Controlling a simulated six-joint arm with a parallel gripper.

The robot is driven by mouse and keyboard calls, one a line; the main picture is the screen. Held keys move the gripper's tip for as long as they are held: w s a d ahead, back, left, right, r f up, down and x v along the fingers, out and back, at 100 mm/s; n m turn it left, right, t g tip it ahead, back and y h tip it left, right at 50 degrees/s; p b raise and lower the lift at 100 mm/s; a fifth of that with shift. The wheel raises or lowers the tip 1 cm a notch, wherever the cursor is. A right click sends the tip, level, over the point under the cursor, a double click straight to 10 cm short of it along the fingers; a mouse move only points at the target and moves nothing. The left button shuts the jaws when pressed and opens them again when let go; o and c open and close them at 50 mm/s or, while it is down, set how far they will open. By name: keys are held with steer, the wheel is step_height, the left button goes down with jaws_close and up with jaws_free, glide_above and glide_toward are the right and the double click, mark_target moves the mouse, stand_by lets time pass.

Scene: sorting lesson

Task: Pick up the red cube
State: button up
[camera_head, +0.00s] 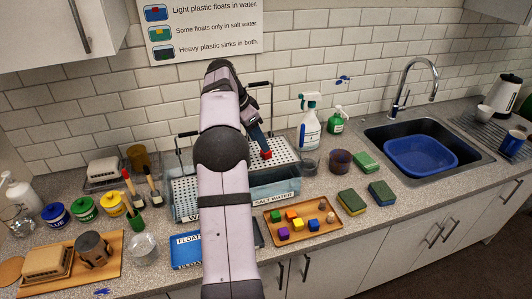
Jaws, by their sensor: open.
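The red cube (266,155) is small and shows right at the tip of my gripper (263,147), over the white perforated rack (286,155) at the salt water tub (273,191). My gripper reaches down from the arm with its jaws open. At this size I cannot tell whether the cube is between the fingers or just below them, or whether it touches the rack. My arm hides part of the tubs and the rack's left side.
A wooden tray (273,243) with several coloured blocks lies in front of the tub. A spray bottle (310,123), a dark cup (340,162) and sponges (352,202) stand to the right. A blue tray (186,251) is left of my arm. The sink (385,132) holds a blue basin (420,157).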

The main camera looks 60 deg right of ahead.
steer(key=shift+p+x, duration=1.55)
steer(key=shift+x, duration=1.5)
steer(key=shift+d, duration=0.1)
steer(key=shift+w, duration=0.1)
jaws_close()
